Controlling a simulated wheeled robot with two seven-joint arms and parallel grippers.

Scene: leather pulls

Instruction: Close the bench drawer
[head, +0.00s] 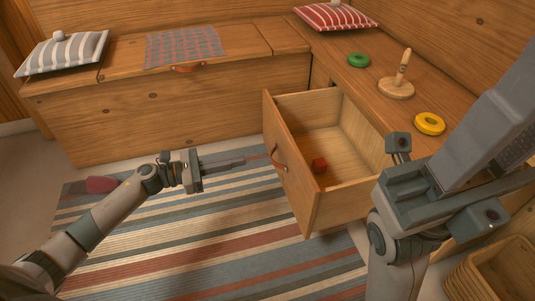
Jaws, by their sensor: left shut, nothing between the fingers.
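The bench drawer (290,180) is pulled well out from the right bench, its front panel facing left. A brown leather pull (278,158) hangs on that panel. A small red block (319,165) lies inside the drawer. My left gripper (242,161) is shut and empty, to the left of the drawer front and pointing at it, apart from the panel in the picture. My right arm stands at the right and overlaps the drawer's right end; I cannot make out its fingertips.
A striped rug (230,225) covers the floor. On the right bench (365,85) stand a green ring (359,60), a wooden peg stand (397,88) and a yellow ring (430,123). A wicker basket (495,270) sits bottom right. The back bench (200,110) has another leather pull (188,68).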

